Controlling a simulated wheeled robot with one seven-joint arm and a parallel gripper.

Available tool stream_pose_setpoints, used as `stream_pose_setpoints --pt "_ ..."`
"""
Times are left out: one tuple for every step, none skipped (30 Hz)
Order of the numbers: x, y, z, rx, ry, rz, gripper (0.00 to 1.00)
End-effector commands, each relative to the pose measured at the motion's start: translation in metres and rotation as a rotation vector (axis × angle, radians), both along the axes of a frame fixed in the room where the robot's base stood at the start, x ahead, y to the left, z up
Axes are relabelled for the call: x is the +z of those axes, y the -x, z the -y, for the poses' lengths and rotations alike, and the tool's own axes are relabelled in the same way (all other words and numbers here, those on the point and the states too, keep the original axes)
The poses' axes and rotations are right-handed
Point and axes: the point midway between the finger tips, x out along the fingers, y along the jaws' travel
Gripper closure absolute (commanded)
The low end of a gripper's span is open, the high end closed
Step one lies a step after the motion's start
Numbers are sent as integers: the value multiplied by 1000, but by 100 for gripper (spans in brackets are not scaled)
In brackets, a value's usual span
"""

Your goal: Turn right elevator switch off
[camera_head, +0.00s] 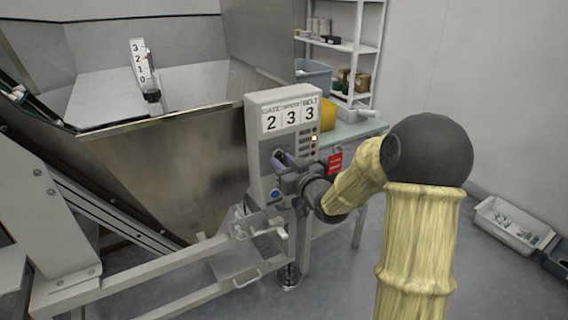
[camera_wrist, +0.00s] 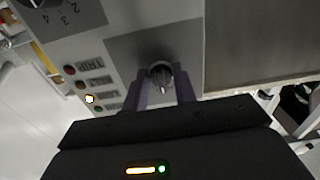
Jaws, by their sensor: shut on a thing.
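The grey control box (camera_head: 252,130) stands beside the big metal hopper in the head view. A dark rotary switch knob (camera_wrist: 160,72) sits on a grey plate on the box in the wrist view. My gripper (camera_head: 280,159) is at the front of the box, low on its left. In the wrist view its two fingers (camera_wrist: 161,84) lie on either side of the knob and are shut on it. The knob is mostly hidden by my gripper in the head view. I cannot read any on or off marking by the knob.
The box display (camera_head: 290,117) reads 2, 3, 3 under GATE, SPEED and BELT. One yellow lamp (camera_wrist: 90,99) is lit among several lamps. The steel hopper (camera_head: 185,150) is left.

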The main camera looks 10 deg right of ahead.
Motion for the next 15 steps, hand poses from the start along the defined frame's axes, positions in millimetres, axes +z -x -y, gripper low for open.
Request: stream_pose_setpoints --pt "-1 0 -1 1 13 5 96" --pt "-1 0 -1 2 23 8 96" --pt "-1 0 0 1 36 13 96" --pt "-1 0 0 1 48 17 96" --pt "-2 0 0 1 62 21 96" --pt "-2 0 0 1 81 27 96" --pt "-2 0 0 1 98 33 96" --pt "-2 0 0 1 116 39 96" --pt "-3 0 0 1 140 47 96" --pt "-3 0 0 1 161 53 96" --pt "-2 0 0 1 181 61 96" --pt "-3 0 1 0 211 71 96" --pt "-3 0 1 0 233 78 96" --pt "-3 0 1 1 258 86 96" --pt "-3 0 0 2 289 96 96"
